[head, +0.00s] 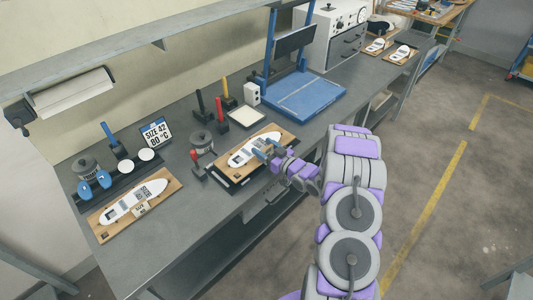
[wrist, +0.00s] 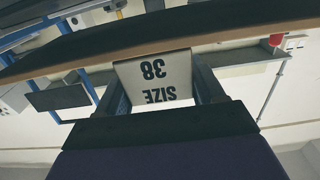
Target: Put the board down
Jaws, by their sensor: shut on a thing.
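The wooden board (head: 272,134) with a white insole shape on it is at the middle of the bench, over a black plate (head: 224,183). I cannot tell whether it touches the plate. My gripper (head: 264,151) reaches its right front edge. In the wrist view my gripper (wrist: 160,88) is shut on a pale block marked SIZE 38 (wrist: 155,75), upside down in the picture. The board's dark edge (wrist: 80,47) runs across the top of that view.
A second board (head: 168,187) with an insole lies at the bench's left. A blue press (head: 305,95) is to the right. Bare bench (head: 205,205) lies between the boards.

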